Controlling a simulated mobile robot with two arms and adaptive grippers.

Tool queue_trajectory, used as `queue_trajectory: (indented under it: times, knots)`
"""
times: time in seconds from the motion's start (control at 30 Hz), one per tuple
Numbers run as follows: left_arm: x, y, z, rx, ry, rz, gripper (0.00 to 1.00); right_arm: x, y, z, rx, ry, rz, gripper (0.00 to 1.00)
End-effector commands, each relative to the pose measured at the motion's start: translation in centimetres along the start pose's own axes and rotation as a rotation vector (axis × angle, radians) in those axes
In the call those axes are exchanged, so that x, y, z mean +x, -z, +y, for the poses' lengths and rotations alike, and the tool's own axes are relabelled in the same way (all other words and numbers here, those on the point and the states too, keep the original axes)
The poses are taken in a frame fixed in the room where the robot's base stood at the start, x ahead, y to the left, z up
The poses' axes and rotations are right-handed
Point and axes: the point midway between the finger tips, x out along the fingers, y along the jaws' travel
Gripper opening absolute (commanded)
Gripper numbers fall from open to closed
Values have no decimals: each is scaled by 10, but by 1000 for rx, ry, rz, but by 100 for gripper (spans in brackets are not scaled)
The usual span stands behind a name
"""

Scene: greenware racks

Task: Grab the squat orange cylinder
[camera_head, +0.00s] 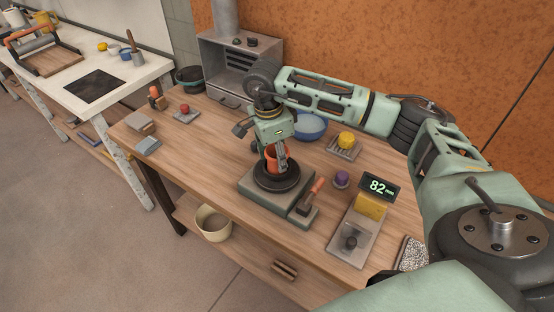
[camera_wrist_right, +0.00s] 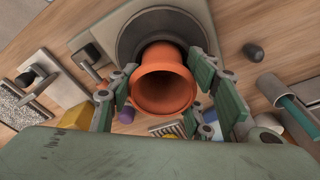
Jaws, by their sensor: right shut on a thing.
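The orange cylinder (camera_head: 270,156) is a hollow, open-topped piece with a flared rim. It stands upright over the dark round disc (camera_head: 277,181) of a grey wheel stand; whether it touches the disc is hard to tell. In the right wrist view the orange cylinder (camera_wrist_right: 163,90) sits in the middle, with the disc (camera_wrist_right: 125,35) behind it. My right gripper (camera_head: 278,157) comes down from above and is shut on the cylinder. Its green fingers also show on either side of it in the wrist view (camera_wrist_right: 164,82). My left gripper is not in view.
An orange-handled tool (camera_head: 312,193) lies right of the wheel. A purple piece (camera_head: 342,178), a scale with a yellow block (camera_head: 371,206) and a yellow piece on a rack (camera_head: 346,140) stand farther right. A blue bowl (camera_head: 309,126) is behind.

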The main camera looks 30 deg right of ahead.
Motion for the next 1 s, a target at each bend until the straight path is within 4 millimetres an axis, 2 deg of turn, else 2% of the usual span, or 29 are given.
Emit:
queue_trajectory:
  times: [0.1, 0.47, 0.67, 0.77, 1.0]
  knots:
    - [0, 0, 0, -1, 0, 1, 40, 2, -1, 2, -2, -6, 0, 14]
    - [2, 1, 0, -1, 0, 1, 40, 0, -1, 2, -3, -6, 0, 14]
    - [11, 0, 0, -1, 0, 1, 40, -16, 1, 0, -2, 0, -1, 13]
    - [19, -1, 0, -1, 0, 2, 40, -34, 3, -1, -1, 3, -2, 13]
    - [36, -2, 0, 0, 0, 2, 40, -63, 19, 47, -3, 3, 1, 13]
